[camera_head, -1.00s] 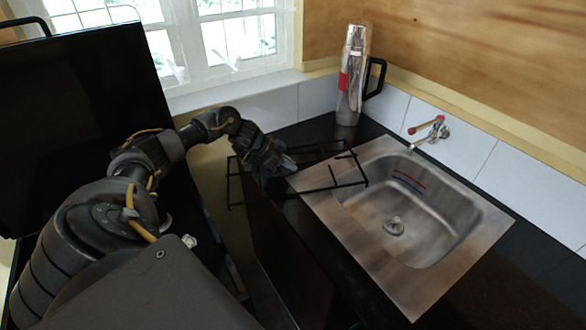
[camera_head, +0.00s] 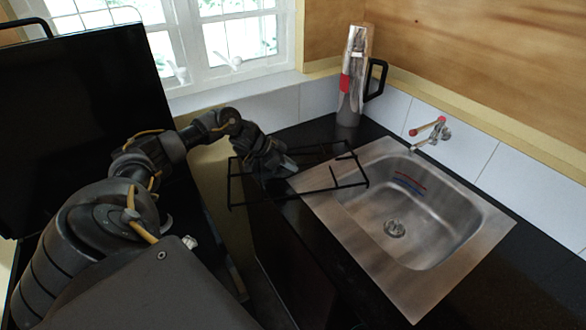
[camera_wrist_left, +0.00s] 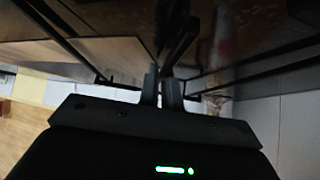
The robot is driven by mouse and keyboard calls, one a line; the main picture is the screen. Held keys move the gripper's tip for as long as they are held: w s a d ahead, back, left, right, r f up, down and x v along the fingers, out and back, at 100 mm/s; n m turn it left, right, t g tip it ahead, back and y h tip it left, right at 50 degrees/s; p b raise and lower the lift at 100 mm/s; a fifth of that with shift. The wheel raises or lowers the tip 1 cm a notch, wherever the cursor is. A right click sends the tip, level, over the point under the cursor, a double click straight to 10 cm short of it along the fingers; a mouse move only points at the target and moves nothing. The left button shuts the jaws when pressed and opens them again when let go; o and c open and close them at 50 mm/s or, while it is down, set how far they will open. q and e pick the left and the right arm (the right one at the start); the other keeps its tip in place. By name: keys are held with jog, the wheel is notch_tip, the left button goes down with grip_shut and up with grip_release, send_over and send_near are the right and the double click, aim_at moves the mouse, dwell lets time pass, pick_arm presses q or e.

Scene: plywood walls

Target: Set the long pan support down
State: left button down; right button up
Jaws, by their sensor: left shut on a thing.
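The long pan support (camera_head: 320,189) is a black wire rack in the head view, at the left edge of the black counter and the sink's left rim. My left gripper (camera_head: 276,168) is shut on one of its bars, near its middle. The left part of the rack sticks out past the counter edge. Its bars also show dark in the left wrist view (camera_wrist_left: 75,42), with the shut fingertips (camera_wrist_left: 162,82) at a bar. I cannot tell whether the rack touches the counter. My right gripper does not show.
A steel sink (camera_head: 420,270) is set in the black counter (camera_head: 480,295), with a red-handled tap (camera_head: 430,132) behind it. A silver flask (camera_head: 348,100) with a black handle stands in the back corner.

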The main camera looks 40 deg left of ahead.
pick_arm(q)
jog(key=shift+w+r, duration=0.1)
jog(key=shift+r, duration=0.1)
jog(key=shift+r+b, duration=0.45)
jog(key=shift+r, duration=0.1)
jog(key=s+d+r+b, duration=0.4)
jog(key=s+d+r, duration=0.5)
jog(key=s+r, duration=0.1)
jog(key=shift+s+r, duration=0.4)
jog(key=shift+r, duration=0.45)
